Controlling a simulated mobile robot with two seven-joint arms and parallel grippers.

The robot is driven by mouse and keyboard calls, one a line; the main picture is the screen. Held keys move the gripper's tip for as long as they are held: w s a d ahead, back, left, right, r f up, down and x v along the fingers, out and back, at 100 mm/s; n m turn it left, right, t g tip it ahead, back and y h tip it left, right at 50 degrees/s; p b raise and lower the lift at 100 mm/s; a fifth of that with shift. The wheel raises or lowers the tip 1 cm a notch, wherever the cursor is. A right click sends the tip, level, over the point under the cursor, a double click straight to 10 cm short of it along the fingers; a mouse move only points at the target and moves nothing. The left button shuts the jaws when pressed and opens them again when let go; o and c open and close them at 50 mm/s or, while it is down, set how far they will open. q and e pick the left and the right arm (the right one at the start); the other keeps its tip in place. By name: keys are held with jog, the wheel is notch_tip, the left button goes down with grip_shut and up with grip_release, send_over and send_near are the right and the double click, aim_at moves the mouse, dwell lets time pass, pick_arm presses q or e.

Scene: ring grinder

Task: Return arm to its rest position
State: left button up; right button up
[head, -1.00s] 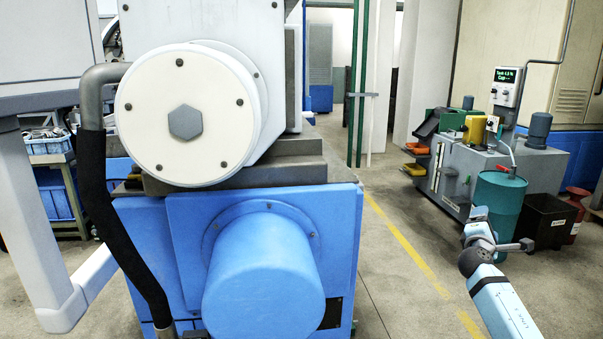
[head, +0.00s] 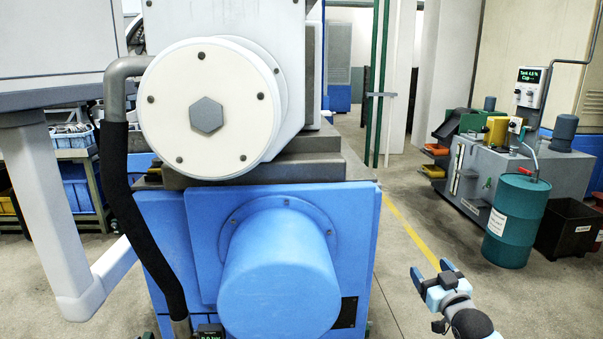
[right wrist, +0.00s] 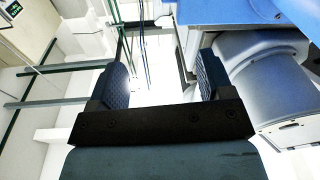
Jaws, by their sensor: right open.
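My right gripper (head: 433,276) shows at the lower right of the head view, in front of the grinder's right side and over open floor. Its two dark fingers are apart and nothing is between them. In the right wrist view the open fingers (right wrist: 163,80) also show, with only background between them. My right arm reaches down out of the bottom of the head view. My left gripper is not in view.
The blue and white grinder (head: 160,215) fills the left and middle, with a rounded blue cover (head: 275,275) jutting forward. A teal drum (head: 515,220) and a grey tank unit (head: 470,185) stand at the right. Floor between them is clear.

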jog(key=s+a+f+n+g+y+b, duration=0.1)
jog(key=s+a+f+y, duration=0.1)
jog(key=s+a, duration=0.65)
jog(key=s+a+f+y+b, duration=0.1)
jog(key=s+a+f+y, duration=0.15)
jog(key=s+a, duration=0.65)
jog(key=s+a+r+m+y, duration=0.1)
jog(key=s+r, duration=0.2)
jog(key=s, duration=0.6)
jog(key=s+a+r+y, duration=0.1)
jog(key=s+r, duration=0.2)
jog(key=s, duration=0.5)
pick_arm(q)
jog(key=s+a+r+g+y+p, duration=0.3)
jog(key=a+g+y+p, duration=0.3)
jog(key=p, duration=3.1)
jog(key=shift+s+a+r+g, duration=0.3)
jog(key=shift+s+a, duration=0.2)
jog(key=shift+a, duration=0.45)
pick_arm(e)
jog(key=s+d+r+g+h, duration=0.5)
jog(key=d+r+g+h, duration=0.1)
jog(key=d, duration=0.2)
jog(key=shift+r+m+g, duration=0.2)
jog(key=shift+m+g, duration=0.1)
jog(key=shift+g, duration=0.1)
